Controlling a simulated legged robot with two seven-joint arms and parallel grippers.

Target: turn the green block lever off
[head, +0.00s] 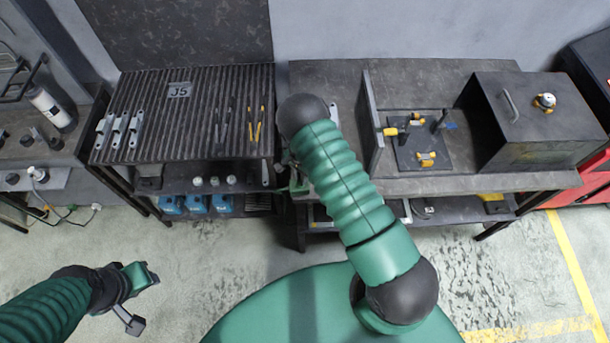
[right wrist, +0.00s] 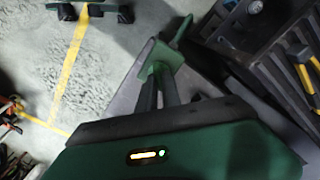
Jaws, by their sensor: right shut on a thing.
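In the right wrist view a green lever piece (right wrist: 165,55) stands at the tips of my right gripper (right wrist: 158,82). The two dark fingers are close together and shut on it. In the head view a small green part (head: 298,186) shows beside the right table's left end, mostly behind my right arm. That arm hides most of the right gripper there, and I cannot tell the lever's on or off position. My left gripper (head: 140,297) is at the lower left over the floor, its fingers apart and empty.
A ribbed table (head: 190,140) at the left holds grey brackets (head: 120,130) and yellow pliers (head: 255,124). The right table (head: 480,183) carries a fixture plate (head: 420,155) with yellow clamps and a dark box (head: 530,140). The floor at front left is clear.

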